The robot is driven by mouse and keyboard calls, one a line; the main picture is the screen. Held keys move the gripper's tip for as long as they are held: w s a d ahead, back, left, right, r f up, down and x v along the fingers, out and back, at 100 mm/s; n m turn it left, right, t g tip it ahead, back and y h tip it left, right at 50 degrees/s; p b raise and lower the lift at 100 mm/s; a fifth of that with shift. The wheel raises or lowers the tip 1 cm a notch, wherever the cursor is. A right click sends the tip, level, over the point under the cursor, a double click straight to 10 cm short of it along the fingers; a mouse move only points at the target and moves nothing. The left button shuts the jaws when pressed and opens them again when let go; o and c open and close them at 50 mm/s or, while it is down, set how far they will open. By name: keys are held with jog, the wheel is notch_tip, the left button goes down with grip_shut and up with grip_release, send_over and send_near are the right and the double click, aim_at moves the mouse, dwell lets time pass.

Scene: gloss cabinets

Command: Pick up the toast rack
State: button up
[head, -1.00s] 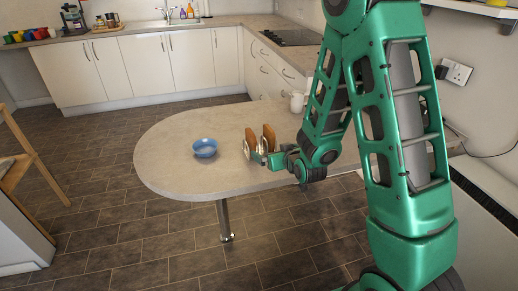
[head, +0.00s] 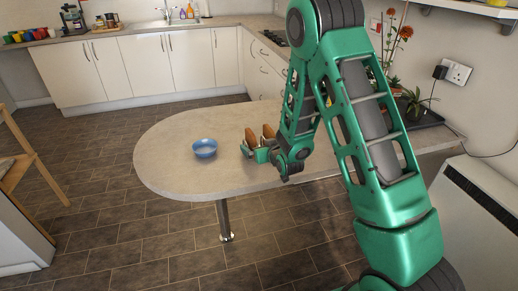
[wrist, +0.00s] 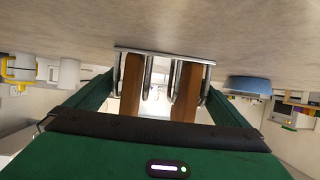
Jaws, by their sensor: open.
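The toast rack (head: 245,150) stands on the grey table (head: 180,160), right of the blue bowl, with two brown toast slices in it. In the wrist view, which shows the table at the top, the rack's metal base and wire loops (wrist: 147,78) are near the middle. My gripper (head: 262,155) is at the rack and hides part of it in the head view. In the wrist view its green fingers (wrist: 160,84) are spread, one on each side of the rack. I cannot tell whether either finger touches it.
The blue bowl (head: 204,148) stands left of the rack, and also shows in the wrist view (wrist: 250,85). A white object (wrist: 70,73) is at the left of the wrist view. Plants (head: 414,103) stand on a dark tray by the wall. The table's rounded left end is clear.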

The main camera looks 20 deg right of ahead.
jog(key=shift+w+f, duration=0.25)
jog(key=shift+w, duration=0.35)
jog(key=c, duration=0.8)
jog(key=shift+c, duration=0.2)
jog(key=shift+r, duration=0.1)
jog(key=shift+r, duration=1.85)
jog(key=s+a+r, duration=0.3)
jog(key=a+r, duration=0.4)
jog(key=a, duration=0.4)
jog(key=s+d+m+h, duration=0.2)
jog(key=d, duration=0.6)
jog(key=s+d+m+h, duration=0.2)
jog(key=d+h, duration=0.1)
jog(key=d, duration=0.6)
jog(key=shift+s+r+g, duration=0.15)
jog(key=shift+s+g, duration=0.15)
jog(key=shift+s, duration=0.05)
